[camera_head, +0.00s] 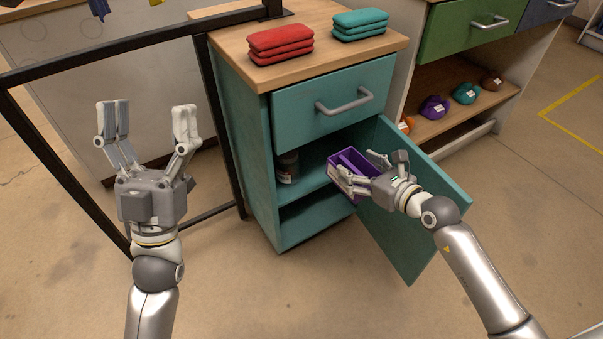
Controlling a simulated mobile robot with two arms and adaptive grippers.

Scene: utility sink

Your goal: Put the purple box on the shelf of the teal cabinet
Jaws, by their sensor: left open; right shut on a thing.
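The teal cabinet (262,150) stands in the middle, with a closed drawer on top and its door (408,225) swung open to the right. Behind the door opening is a shelf (312,178) with open space below it. The purple box (346,158) is an open-topped bin at the right part of the opening, at about shelf height. My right gripper (368,176) is shut on the purple box from the right side. I cannot tell whether the box touches the shelf. My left gripper (147,125) is open and empty, left of the cabinet, fingers pointing up.
A jar (287,168) stands at the left on the shelf. Red cases (281,40) and teal cases (359,24) lie on the cabinet top. A black frame (220,130) stands between my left gripper and the cabinet. A green-drawer cabinet (470,28) with several small bags is behind right.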

